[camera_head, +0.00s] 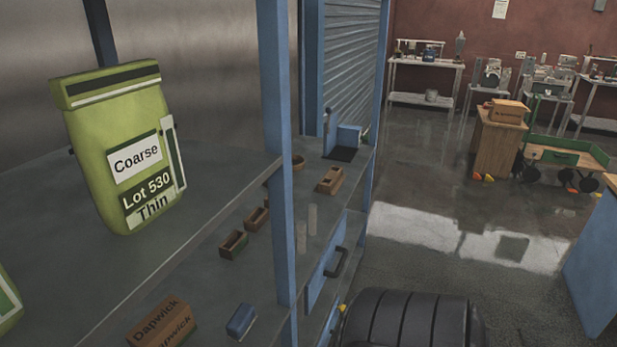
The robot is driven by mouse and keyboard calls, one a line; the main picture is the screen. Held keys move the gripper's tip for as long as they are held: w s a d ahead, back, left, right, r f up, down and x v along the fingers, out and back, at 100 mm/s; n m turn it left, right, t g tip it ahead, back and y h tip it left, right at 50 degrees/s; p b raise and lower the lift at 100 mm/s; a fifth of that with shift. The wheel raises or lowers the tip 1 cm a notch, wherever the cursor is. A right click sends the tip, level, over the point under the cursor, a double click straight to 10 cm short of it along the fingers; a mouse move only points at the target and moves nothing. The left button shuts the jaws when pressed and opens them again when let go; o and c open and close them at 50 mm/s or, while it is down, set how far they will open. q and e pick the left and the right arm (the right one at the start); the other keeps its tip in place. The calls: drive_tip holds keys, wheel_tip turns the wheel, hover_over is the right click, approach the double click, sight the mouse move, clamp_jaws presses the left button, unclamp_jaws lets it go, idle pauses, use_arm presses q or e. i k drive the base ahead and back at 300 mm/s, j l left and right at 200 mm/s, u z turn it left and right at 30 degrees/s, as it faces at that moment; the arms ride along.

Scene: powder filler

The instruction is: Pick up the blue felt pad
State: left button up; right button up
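A small blue block with a pale lower edge (241,320), which looks like the blue felt pad, lies on the grey work surface near the bottom of the head view. It is just left of a blue upright post and right of a brown box marked "Dapwick" (163,322). Nothing is touching it. Neither of my grippers shows in this view.
The blue post (282,150) rises close beside the pad. Small open wooden boxes (233,244) sit farther back on the surface. A green bag labelled "Coarse" (125,150) stands at the left. A drawer with a dark handle (337,262) is below the right edge.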

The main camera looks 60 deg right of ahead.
sight(241, 322)
drive_tip(key=l+z, duration=0.15)
drive_tip(key=z, duration=1.2)
drive_tip(key=u, duration=1.25)
drive_tip(key=z, duration=1.25)
drive_tip(key=k+l, duration=0.05)
